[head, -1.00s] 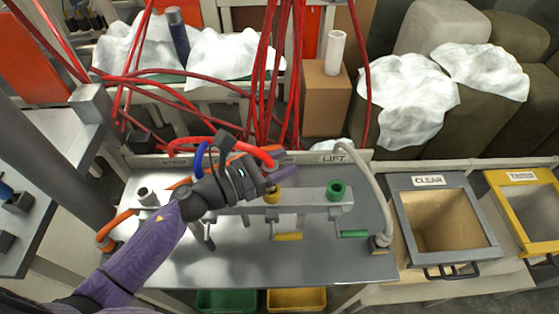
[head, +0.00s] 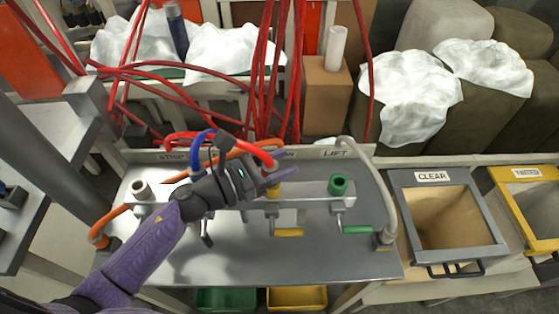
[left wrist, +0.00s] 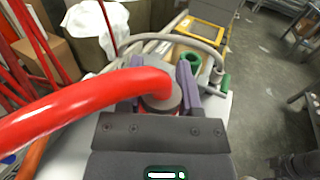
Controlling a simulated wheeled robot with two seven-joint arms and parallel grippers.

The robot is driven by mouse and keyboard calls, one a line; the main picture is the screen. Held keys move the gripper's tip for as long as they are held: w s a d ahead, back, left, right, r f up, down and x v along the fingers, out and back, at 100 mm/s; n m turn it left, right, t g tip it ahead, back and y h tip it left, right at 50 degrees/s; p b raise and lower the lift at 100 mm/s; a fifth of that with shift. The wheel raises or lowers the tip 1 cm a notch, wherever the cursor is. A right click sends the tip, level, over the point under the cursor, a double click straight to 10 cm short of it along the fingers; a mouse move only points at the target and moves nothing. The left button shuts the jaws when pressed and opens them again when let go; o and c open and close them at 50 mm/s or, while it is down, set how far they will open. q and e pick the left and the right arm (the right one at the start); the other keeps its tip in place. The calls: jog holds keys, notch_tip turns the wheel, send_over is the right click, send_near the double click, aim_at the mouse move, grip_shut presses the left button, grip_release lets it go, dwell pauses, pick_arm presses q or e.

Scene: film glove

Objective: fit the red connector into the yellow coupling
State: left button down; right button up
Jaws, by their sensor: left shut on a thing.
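My left gripper (head: 279,169) is shut on the red connector at the end of a thick red hose (head: 251,150). In the left wrist view the connector's grey collar (left wrist: 161,99) sits between the purple fingers, with the red hose (left wrist: 85,100) bending in from the left. The yellow coupling (head: 273,191) stands on the grey rail directly below the fingers in the head view, partly covered by them. The fingers hide the connector's lower end, so I cannot tell whether it touches the coupling. My right gripper is not in view.
A green coupling (head: 338,186) stands right of the yellow one and a pale coupling (head: 142,190) far left. Yellow (head: 289,232) and green (head: 357,229) lever handles stick out in front. Blue (head: 197,150), orange and grey (head: 381,185) hoses arch nearby. The CLEAR bin (head: 492,214) is right.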

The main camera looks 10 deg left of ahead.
pick_arm(q)
jog(key=shift+f, duration=0.15)
jog(key=c, duration=0.7)
grip_release()
jog(key=o, duration=0.5)
jog(key=b+v, duration=0.1)
jog(key=v, duration=0.6)
jog(key=shift+s+a, duration=0.2)
